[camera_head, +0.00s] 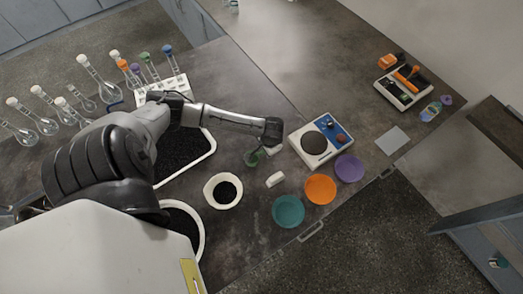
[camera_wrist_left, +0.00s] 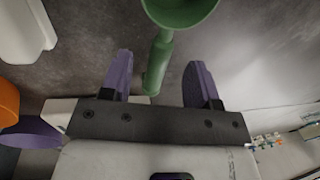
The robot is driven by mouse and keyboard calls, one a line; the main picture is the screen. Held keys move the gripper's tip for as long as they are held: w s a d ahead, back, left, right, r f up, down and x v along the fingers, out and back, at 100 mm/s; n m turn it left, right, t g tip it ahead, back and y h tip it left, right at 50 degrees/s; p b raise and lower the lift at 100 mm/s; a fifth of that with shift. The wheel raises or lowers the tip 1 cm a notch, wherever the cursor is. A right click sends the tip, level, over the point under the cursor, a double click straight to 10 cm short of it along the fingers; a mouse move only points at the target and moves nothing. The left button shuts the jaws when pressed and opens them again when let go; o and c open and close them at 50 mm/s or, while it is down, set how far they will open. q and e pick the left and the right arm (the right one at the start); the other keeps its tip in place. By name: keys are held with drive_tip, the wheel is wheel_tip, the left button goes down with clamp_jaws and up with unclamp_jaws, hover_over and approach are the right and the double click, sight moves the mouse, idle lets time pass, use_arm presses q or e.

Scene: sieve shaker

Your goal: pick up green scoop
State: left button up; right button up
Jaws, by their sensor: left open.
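The green scoop (camera_head: 252,159) lies on the dark table, left of the shaker device, partly hidden by my left arm's end. In the left wrist view the scoop (camera_wrist_left: 161,52) shows its bowl at the top edge, with its handle running down between the fingers. My left gripper (camera_wrist_left: 158,62) is open, its two purple fingers on either side of the handle with gaps to both. In the head view my left gripper (camera_head: 272,147) is mostly hidden below the wrist, just right of the scoop. My right gripper is not in view.
A white device (camera_head: 322,140) with a dark round plate stands right of the scoop. A white bowl (camera_head: 210,196) of dark grains, a small white block (camera_head: 275,180), and teal (camera_head: 288,211), orange (camera_head: 320,189) and purple (camera_head: 349,168) dishes are nearby. Flasks stand at far left.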

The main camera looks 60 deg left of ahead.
use_arm(q)
drive_tip(key=shift+a+f, duration=0.2)
drive_tip(key=shift+f, duration=1.2)
drive_tip(key=shift+c, duration=0.4)
clamp_jaws()
drive_tip(key=shift+r, duration=0.15)
wheel_tip(320, 180, up, 4)
drive_tip(key=shift+r+p, duration=0.15)
drive_tip(key=shift+p, duration=0.15)
drive_tip(key=w+d+r, duration=0.6)
drive_tip(key=w+d, duration=0.1)
drive_tip(key=d, duration=0.2)
drive_tip(key=shift+w+r, duration=0.25)
